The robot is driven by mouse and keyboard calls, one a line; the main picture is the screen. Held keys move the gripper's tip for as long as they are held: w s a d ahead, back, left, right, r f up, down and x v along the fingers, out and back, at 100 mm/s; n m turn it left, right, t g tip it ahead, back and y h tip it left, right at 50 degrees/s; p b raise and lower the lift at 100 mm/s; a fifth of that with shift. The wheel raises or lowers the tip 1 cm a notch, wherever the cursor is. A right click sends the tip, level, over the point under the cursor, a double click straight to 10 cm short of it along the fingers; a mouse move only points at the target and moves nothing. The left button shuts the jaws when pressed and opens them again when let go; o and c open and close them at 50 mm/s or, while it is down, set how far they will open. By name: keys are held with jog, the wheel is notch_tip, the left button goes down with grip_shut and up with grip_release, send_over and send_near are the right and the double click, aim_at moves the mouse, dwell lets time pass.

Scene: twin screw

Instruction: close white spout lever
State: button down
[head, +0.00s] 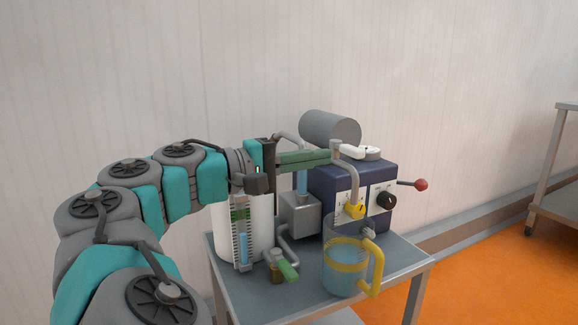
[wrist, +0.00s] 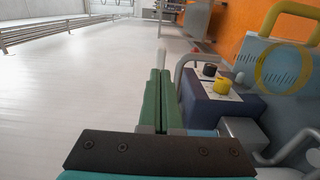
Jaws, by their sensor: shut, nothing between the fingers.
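The white spout lever (head: 352,152) sits at the top of the bent grey spout pipe (head: 348,174), pointing right in the head view. In the wrist view the white lever (wrist: 162,58) shows just beyond my fingertips. My gripper (head: 329,157) has its green fingers together with nothing between them, reaching level from the left to the pipe's top. The fingers also show closed in the wrist view (wrist: 159,75). I cannot tell whether the tips touch the lever or pipe.
A dark blue machine box (head: 374,177) with yellow and black knobs and a red-balled lever (head: 421,184) stands behind the pipe. A jug (head: 345,280) with a yellow handle stands in front. A green-handled tap (head: 287,269) is on the table (head: 402,270).

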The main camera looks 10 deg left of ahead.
aim_at(349, 153)
jog(key=shift+x, duration=1.95)
jog(key=shift+w+d, duration=0.1)
jog(key=shift+d, duration=0.05)
